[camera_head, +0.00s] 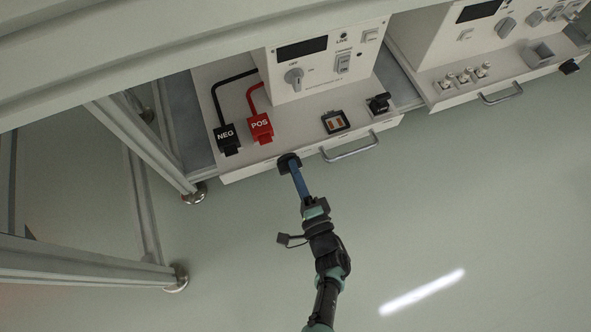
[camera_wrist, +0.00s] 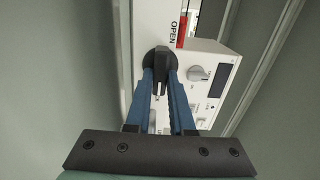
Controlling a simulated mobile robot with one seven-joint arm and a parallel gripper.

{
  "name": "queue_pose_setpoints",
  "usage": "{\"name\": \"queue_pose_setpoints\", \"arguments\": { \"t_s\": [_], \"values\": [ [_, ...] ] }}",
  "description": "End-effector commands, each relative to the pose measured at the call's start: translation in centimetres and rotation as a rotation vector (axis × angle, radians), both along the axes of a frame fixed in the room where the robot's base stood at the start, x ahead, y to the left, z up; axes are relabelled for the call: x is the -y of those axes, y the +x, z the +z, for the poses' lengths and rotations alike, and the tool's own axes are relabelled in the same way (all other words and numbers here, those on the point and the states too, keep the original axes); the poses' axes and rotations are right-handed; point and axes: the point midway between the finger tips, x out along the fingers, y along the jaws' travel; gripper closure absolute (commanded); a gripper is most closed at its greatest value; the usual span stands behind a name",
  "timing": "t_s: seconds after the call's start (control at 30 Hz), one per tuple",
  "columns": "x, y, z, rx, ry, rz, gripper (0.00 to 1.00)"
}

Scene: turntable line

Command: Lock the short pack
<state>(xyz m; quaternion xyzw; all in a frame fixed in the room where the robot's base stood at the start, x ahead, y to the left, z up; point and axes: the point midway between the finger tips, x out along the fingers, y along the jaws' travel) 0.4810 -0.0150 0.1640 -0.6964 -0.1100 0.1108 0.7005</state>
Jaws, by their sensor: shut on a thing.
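My gripper (camera_head: 290,165) is shut on a black round knob (camera_wrist: 158,62) at the front face of the left white unit (camera_head: 215,88). In the wrist view my two blue fingers (camera_wrist: 160,85) stand on either side of the knob's raised grip. The word OPEN (camera_wrist: 174,32) and a red patch (camera_wrist: 182,30) are near the knob. I cannot tell which thing is the short pack.
On the ledge are a black NEG connector (camera_head: 227,139), a red POS connector (camera_head: 260,127) and a small black part (camera_head: 379,103). A bar handle (camera_head: 350,147) projects from the front. A second unit (camera_head: 450,95) stands to the right. Grey frame legs (camera_head: 140,140) stand left; the floor in front is clear.

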Motion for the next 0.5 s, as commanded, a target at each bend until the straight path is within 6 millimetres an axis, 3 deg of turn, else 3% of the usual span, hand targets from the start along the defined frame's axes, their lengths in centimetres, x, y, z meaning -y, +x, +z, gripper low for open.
{"name": "queue_pose_setpoints", "arguments": {
  "t_s": [0.43,0.47,0.5],
  "values": [
    [-0.06,-0.15,-0.07,-0.004,0.012,0.002,1.00],
    [-0.06,-0.15,-0.07,-0.004,0.012,0.002,0.75],
    [-0.06,-0.15,-0.07,-0.004,0.012,0.002,0.68]
  ]
}}
